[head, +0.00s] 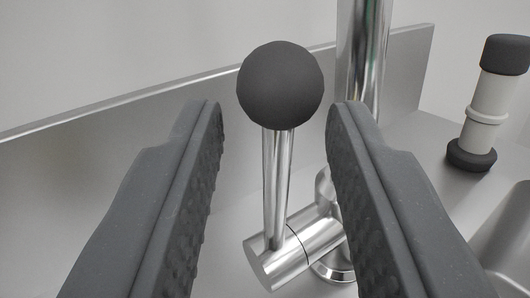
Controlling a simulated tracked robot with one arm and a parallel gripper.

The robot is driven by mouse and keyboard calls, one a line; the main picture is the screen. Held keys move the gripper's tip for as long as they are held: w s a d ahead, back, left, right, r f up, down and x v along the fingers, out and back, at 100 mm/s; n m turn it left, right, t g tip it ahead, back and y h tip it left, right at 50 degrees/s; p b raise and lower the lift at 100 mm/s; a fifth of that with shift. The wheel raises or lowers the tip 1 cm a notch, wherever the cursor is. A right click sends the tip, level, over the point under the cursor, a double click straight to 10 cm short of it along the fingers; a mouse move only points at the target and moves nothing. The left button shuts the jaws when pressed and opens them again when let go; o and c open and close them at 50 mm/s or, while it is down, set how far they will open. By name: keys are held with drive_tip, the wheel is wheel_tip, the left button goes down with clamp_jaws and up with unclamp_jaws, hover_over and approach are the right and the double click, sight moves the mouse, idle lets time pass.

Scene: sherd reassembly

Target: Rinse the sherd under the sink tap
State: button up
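The tap (363,62) is a shiny chrome column standing behind my right finger. Its lever (277,190) rises from a chrome side valve (277,262) and ends in a dark round knob (281,85). My gripper (275,112) is open, with one dark ridged finger on each side of the lever. The knob shows between and slightly above the fingertips, and I see a gap on both sides. Nothing is held between the fingers. The sherd is not in view. The tap's spout is out of view.
A metal backsplash (110,140) runs behind the tap. A white and dark cylindrical fitting (488,100) stands on the metal counter (432,150) at the right. A rounded metal edge, possibly of the basin (508,235), shows at the lower right.

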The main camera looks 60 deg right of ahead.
drive_tip(key=shift+v, duration=1.95)
